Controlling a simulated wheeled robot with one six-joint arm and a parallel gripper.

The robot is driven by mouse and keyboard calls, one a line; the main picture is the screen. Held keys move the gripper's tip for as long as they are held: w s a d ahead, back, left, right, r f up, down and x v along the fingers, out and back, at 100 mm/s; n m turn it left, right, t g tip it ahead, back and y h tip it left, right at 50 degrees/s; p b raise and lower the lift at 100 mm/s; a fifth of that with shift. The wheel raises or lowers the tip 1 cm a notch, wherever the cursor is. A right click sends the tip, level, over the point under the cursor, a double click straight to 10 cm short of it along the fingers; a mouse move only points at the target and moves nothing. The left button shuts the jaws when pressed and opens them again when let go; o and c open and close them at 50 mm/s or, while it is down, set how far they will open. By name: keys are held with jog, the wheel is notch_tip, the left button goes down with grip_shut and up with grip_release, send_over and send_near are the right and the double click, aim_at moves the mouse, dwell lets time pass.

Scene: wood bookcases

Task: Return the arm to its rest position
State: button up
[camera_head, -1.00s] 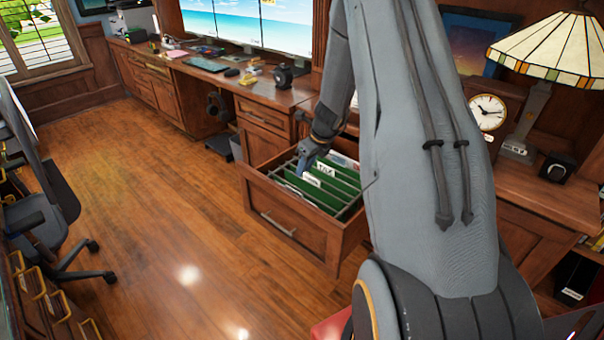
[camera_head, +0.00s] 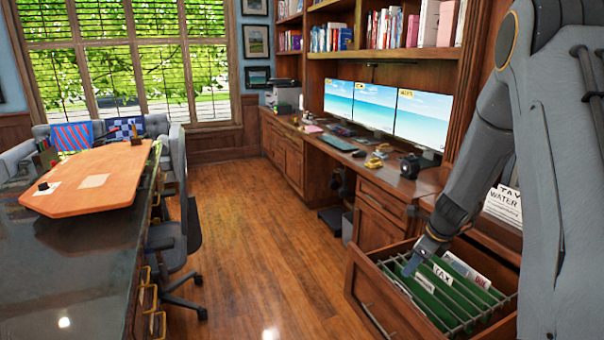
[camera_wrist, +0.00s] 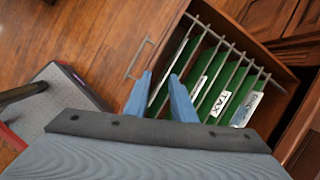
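My gripper (camera_head: 412,264) hangs over the left part of an open wooden drawer (camera_head: 378,308), with my arm reaching down from the right side of the head view. In the wrist view my gripper (camera_wrist: 161,78) shows two blue fingers standing apart with nothing between them. The drawer holds green hanging folders (camera_head: 452,292) with white labels, one reading TAX (camera_wrist: 221,103), on metal rails. The fingertips appear close to the rails at the drawer's near side. I cannot tell whether they touch.
A long wooden desk (camera_head: 400,183) with monitors (camera_head: 420,118) runs behind the drawer. A white sign (camera_head: 503,206) stands near my arm. A dark-topped table (camera_head: 85,245) and office chair (camera_head: 172,250) are at left. The wood floor (camera_head: 250,260) between is clear.

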jog(key=s+a+r+n+g, duration=0.2)
jog(key=s+a+r+n, duration=0.6)
jog(key=s+a+n, duration=0.5)
jog(key=s+a+r+n+g+h, duration=0.1)
jog(key=s+a+r+n, duration=0.2)
jog(key=s+n, duration=1.1)
jog(key=shift+s+a+h, duration=0.15)
jog(key=shift+s+h, duration=0.05)
jog(key=shift+h, duration=0.2)
